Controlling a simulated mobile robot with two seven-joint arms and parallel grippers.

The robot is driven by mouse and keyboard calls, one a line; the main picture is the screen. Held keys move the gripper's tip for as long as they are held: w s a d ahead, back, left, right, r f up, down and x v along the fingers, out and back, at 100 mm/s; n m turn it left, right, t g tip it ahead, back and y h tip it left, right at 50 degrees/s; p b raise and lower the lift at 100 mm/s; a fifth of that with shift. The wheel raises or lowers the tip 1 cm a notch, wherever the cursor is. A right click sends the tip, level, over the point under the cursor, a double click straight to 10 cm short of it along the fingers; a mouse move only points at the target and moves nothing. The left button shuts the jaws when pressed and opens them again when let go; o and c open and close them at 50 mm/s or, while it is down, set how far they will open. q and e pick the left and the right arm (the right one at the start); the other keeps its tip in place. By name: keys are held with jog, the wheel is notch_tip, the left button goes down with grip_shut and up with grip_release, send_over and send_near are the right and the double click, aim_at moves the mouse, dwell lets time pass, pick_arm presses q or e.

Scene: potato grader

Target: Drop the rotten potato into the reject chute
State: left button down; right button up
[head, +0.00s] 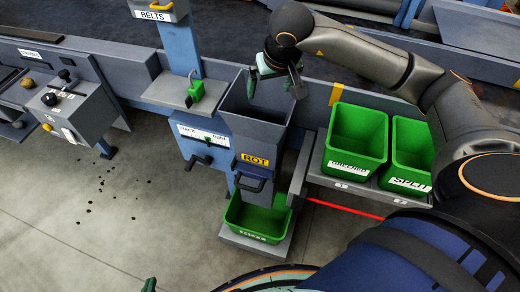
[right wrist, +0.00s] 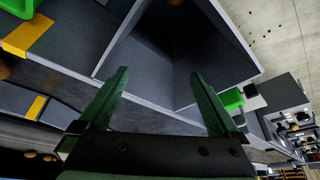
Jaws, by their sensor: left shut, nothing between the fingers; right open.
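The reject chute is a grey open-topped hopper (head: 252,130) with a yellow ROT label. My right gripper (head: 258,80) is over its mouth, pointing down. In the right wrist view the green fingers of this gripper (right wrist: 160,75) are spread apart with nothing between them, and the dark inside of the chute (right wrist: 150,60) lies beyond them. A small brown patch (right wrist: 175,2) shows at the top edge of that view; I cannot tell whether it is the rotten potato. The potato is not clearly seen elsewhere. Only a green tip of my left gripper (head: 149,285) shows at the bottom edge, shut.
A green crate (head: 262,222) stands below the chute. Two green bins (head: 356,133) (head: 410,150) stand to its right, the second labelled SPLIT. A blue post (head: 183,45) with a BELTS sign rises to the left. The floor at left is open, with dark specks.

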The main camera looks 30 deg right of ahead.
jog(key=v, duration=1.2)
jog(key=shift+r+p, duration=0.25)
jog(key=shift+p, duration=0.05)
jog(key=shift+s, duration=0.1)
